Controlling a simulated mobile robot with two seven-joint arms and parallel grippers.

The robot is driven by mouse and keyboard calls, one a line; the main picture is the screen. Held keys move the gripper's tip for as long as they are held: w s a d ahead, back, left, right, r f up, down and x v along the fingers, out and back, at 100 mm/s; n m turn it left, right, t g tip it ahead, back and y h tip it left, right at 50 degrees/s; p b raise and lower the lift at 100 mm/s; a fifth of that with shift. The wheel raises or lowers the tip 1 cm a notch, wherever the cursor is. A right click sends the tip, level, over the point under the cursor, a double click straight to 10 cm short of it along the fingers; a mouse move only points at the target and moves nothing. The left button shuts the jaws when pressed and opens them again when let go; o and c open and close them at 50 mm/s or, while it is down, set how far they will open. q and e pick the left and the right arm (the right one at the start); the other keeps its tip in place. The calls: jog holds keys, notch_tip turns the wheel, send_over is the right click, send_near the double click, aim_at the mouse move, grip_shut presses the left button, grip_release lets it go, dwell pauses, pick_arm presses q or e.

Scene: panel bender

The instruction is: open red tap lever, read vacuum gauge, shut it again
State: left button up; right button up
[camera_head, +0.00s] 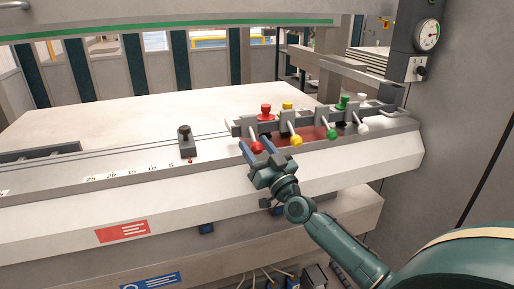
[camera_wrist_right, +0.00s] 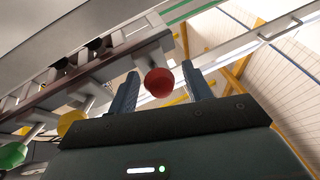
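The red tap lever (camera_head: 257,148) ends in a red ball and sticks out towards me from the left end of a valve row. My right gripper (camera_head: 255,142) is open, with one finger on each side of this ball. In the right wrist view the red ball (camera_wrist_right: 159,82) sits between the two spread fingers, with a gap visible on both sides. The vacuum gauge (camera_head: 428,35) is a round white dial on the grey post at the upper right; its needle is too small to read surely. My left gripper is not in view.
Yellow (camera_head: 297,140), green (camera_head: 332,135) and white (camera_head: 363,128) levers stand to the right of the red one, close together. A black clamp block (camera_head: 186,142) stands on the scaled ledge to the left. The pale bed (camera_head: 110,115) behind is clear.

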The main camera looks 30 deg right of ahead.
grip_shut()
dwell(0.3)
